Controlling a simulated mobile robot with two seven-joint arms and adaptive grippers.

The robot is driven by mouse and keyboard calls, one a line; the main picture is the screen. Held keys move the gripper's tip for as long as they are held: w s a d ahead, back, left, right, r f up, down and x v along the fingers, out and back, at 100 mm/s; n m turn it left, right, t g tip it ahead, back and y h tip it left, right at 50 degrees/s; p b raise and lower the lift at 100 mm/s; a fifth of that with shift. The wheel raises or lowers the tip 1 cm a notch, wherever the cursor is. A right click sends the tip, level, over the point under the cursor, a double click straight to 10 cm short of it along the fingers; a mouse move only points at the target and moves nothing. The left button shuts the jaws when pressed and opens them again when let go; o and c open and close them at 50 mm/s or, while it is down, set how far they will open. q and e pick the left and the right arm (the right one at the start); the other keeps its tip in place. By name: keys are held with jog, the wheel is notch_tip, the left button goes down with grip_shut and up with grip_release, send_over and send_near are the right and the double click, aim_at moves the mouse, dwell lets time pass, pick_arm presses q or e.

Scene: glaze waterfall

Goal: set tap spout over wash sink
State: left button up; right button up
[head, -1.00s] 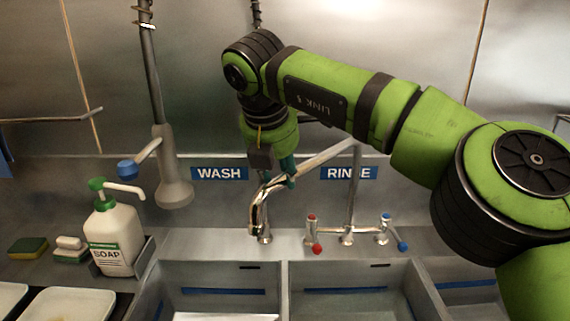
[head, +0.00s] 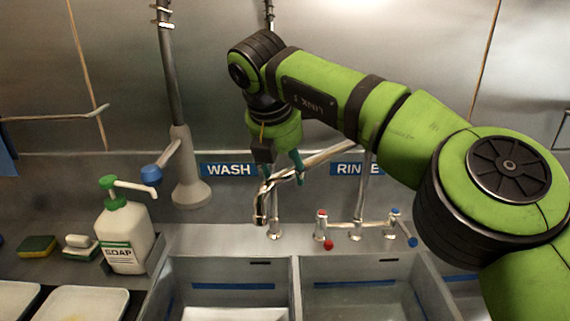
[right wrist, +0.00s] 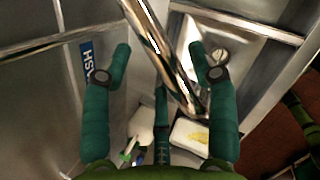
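The chrome tap spout (head: 322,161) slants left from its riser, and its bent end (head: 259,212) hangs in front of the back ledge, on the wash side of the divider. The wash sink (head: 225,274) is the left basin, below the WASH label (head: 228,169). My right gripper (head: 297,168) reaches down at the spout near its bend. In the right wrist view its fingers (right wrist: 159,52) are apart, and the spout (right wrist: 166,60) passes between them with a gap on each side. My left gripper is not in view.
The rinse sink (head: 350,290) is the right basin. Red (head: 328,244) and blue (head: 412,242) tap handles stand on the ledge. A soap bottle (head: 126,235), sponges (head: 36,246) and trays (head: 85,304) are at left. A sprayer post (head: 188,180) stands behind.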

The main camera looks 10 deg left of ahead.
jog(key=shift+v, duration=3.75)
